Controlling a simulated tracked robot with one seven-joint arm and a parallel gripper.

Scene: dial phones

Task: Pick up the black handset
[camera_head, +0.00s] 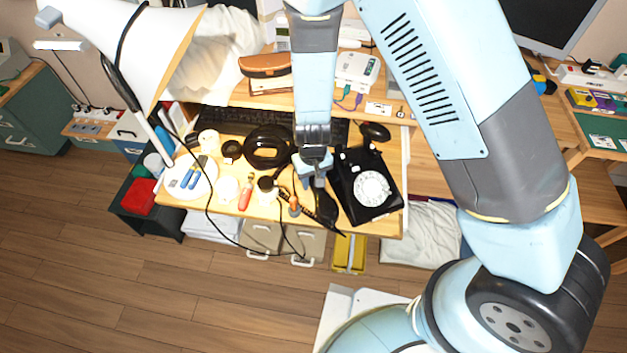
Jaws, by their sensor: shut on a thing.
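The black dial phone (350,200) with its white dial (372,188) stands at the right end of the wooden desk. My gripper (313,178) points down just left of the phone. It is shut on the black handset (326,212), whose lower end shows below and right of the fingers. The fingers and wrist hide the rest of the handset. I cannot tell whether the handset touches the desk.
Left of my gripper lie an orange-handled tool (294,206), a red-handled tool (246,194), black headphones (267,147) and blue pliers (195,172). A black mouse (375,132) sits behind the phone. A lamp (150,40) overhangs the left. Black cables cross the desk's front edge.

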